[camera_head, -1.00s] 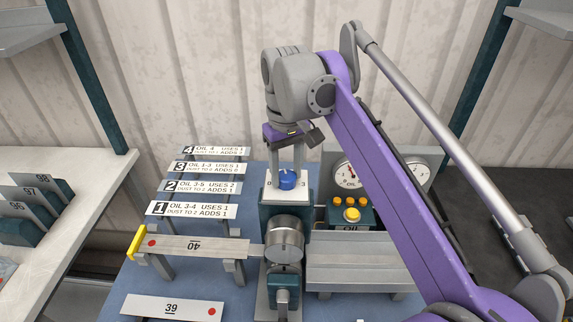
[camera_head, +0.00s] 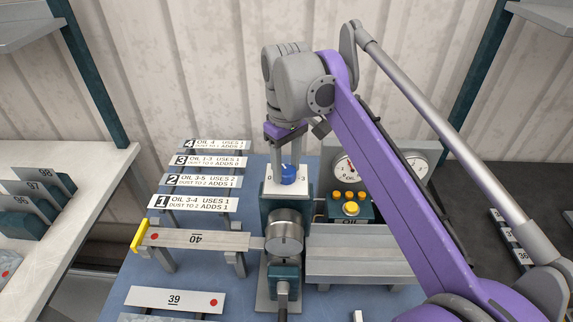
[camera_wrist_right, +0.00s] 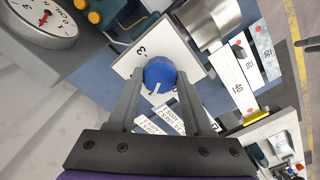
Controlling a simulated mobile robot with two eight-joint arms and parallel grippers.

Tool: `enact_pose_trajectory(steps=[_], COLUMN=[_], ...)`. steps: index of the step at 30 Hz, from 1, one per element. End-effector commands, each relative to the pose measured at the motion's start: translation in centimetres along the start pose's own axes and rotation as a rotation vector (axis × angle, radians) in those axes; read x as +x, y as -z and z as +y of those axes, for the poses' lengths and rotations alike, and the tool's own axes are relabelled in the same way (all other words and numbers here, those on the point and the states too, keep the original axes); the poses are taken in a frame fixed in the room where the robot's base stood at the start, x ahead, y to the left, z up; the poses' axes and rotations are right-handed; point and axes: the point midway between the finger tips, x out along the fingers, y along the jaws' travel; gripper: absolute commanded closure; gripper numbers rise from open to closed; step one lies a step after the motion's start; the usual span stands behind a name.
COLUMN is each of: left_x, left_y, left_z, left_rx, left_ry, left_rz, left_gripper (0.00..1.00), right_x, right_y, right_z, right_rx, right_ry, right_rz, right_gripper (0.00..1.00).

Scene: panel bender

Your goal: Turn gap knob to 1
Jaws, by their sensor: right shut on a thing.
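The blue gap knob (camera_head: 288,176) sits on a white dial plate (camera_head: 272,188) on top of the bender's teal post. A 3 shows at the plate's right in the head view. The knob (camera_wrist_right: 159,72) also shows in the right wrist view, with its white pointer line toward the lower edge of that picture and a 3 on the plate (camera_wrist_right: 140,65) up and left of it. My right gripper (camera_head: 287,166) points down over the plate, its fingers shut on the knob from two sides. The number under the pointer is not readable.
A round metal cylinder (camera_head: 284,232) stands just in front of the dial plate. A gauge box (camera_head: 408,155) and an oil panel with yellow buttons (camera_head: 351,208) are at right. Strip 40 (camera_head: 195,239) and several labelled strips (camera_head: 205,181) lie at left.

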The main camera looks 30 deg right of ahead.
Motion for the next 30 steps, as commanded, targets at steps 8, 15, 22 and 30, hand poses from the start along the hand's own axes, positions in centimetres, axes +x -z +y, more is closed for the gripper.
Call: enact_pose_trajectory(steps=[8,15,22,30], left_x=[0.0,0.0,-0.5,-1.4], left_y=[0.0,0.0,0.5,1.6], left_z=[0.0,0.0,0.0,0.0], left_rx=[0.0,0.0,0.0,0.0], left_ry=[0.0,0.0,0.0,0.0], left_rz=[0.0,0.0,0.005,0.014], left_gripper=[0.5,0.5,0.5,0.5], right_x=[-0.1,-0.2,-3.4,-8.7], right_y=[0.0,0.0,0.0,0.1], right_z=[0.0,0.0,0.0,0.1], right_rx=[0.001,0.001,0.001,0.001], right_ry=[-0.001,0.0,-0.001,-0.001], right_rz=[0.002,0.001,0.002,0.003], right_gripper=[0.19,0.19,0.19,0.19])
